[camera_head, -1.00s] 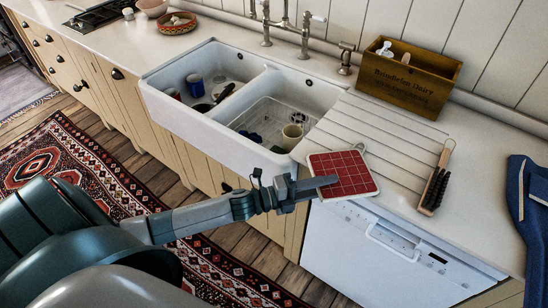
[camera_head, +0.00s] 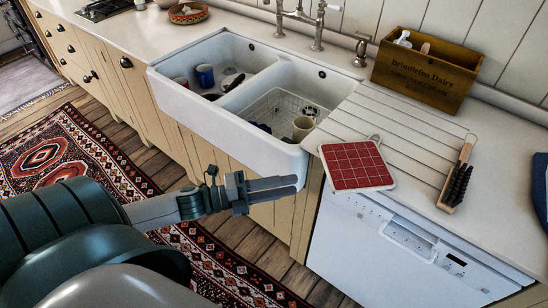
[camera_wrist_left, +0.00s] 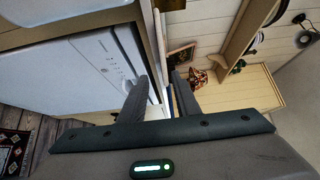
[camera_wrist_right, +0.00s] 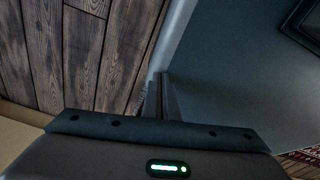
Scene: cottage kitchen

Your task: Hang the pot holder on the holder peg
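The pot holder (camera_head: 357,165) is a red square with a pale grid, a white border and a small hanging loop at its back edge. It lies flat at the front edge of the counter, beside the grooved drainboard and above the dishwasher. My left gripper (camera_head: 293,186) is apart from it, to its left and in front of the sink cabinet. In the left wrist view its two fingers (camera_wrist_left: 158,88) are spread with nothing between them. My right gripper (camera_wrist_right: 160,78) shows only in its wrist view, fingers together and nothing seen in them. I cannot make out the holder peg.
A scrub brush (camera_head: 457,178) lies right of the pot holder. A wooden crate (camera_head: 425,70) stands behind the drainboard (camera_head: 400,125). The double sink (camera_head: 215,120) holds cups. The white dishwasher (camera_head: 390,250) is below the counter. A wall shelf (camera_wrist_left: 240,40) shows in the left wrist view.

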